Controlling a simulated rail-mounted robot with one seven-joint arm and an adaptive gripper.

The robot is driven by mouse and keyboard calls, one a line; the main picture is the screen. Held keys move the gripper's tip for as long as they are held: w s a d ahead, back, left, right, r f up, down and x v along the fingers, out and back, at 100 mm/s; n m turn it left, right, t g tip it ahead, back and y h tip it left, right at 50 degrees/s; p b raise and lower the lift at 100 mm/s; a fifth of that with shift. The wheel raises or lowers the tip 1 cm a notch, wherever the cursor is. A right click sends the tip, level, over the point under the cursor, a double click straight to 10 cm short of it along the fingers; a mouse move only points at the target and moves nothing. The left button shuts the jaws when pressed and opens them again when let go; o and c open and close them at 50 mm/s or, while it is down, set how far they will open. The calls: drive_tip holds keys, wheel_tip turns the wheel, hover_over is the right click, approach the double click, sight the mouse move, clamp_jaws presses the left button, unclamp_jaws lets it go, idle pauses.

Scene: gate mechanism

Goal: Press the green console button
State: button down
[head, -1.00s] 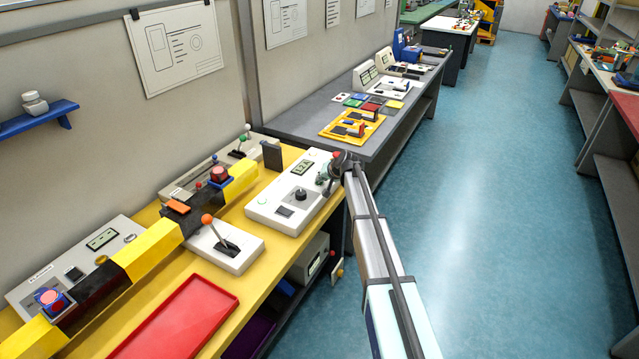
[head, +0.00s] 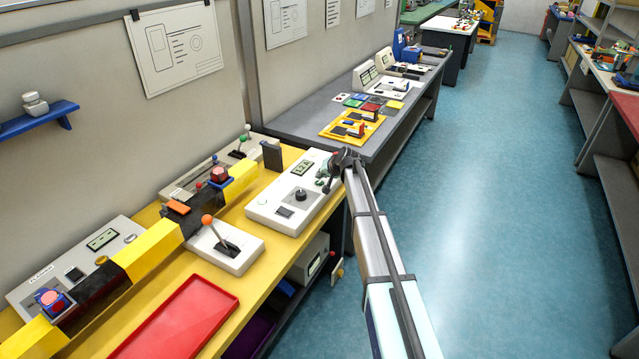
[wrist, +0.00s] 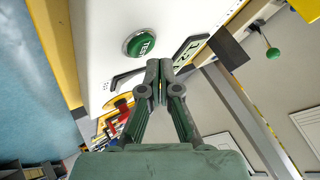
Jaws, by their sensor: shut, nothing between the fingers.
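The white console (head: 272,212) stands at the far end of the yellow bench, with a small display and a black knob on its top. The green button (wrist: 140,43) shows in the wrist view as a round domed cap with pale lettering, in a metal ring on the white panel. My gripper (wrist: 158,68) is shut and empty, its fingertips together just to the lower right of the button in the picture. I cannot tell the exact height of the tips above the panel. In the head view my gripper (head: 326,182) is over the console's right end, partly hidden by my wrist.
A lever box with an orange knob (head: 207,220) stands left of the console. A yellow and black beam (head: 150,257) crosses the bench. A red tray (head: 180,318) lies in front. A dark upright block (head: 272,156) stands behind the console. The floor at right is clear.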

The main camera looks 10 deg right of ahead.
sight(321, 183)
drive_tip(key=shift+r+p, duration=0.6)
drive_tip(key=shift+r, duration=1.9)
